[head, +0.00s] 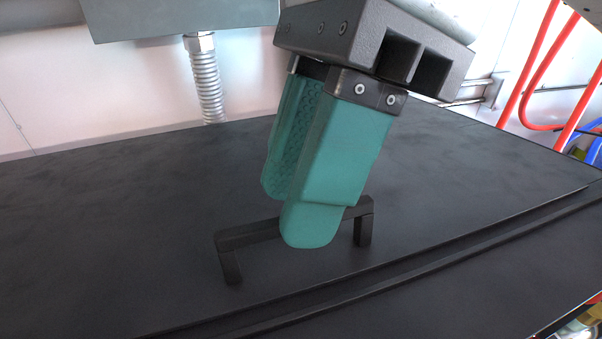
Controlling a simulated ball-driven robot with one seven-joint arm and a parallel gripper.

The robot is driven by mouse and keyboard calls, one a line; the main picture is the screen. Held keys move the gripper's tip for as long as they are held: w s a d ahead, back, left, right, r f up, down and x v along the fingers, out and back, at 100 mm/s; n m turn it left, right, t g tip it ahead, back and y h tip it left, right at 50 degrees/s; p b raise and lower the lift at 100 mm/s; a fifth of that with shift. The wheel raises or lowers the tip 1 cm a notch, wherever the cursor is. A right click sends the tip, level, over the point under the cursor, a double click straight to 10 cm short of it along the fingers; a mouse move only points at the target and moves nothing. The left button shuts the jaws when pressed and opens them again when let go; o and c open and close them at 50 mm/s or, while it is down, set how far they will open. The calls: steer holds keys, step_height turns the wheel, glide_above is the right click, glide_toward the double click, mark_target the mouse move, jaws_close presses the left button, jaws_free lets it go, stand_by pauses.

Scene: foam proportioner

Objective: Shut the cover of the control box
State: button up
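My gripper (290,215) has two teal fingers pointing down at a black bar handle (245,235). The handle stands on two short posts on a broad, flat black panel (120,220). The near finger crosses in front of the handle and hides its middle. The far finger's tip shows behind and above the bar, with a gap between it and the bar. The fingers are apart, and I see no firm grip on the handle. A grey box (180,15) is cut off at the top edge. I cannot tell which part is the control box's cover.
A ribbed metal conduit (207,85) runs down from the grey box behind the panel. A raised seam (420,270) crosses the panel's near side. The panel's left part is clear.

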steer(key=v, duration=1)
steer(key=shift+b, duration=0.35)
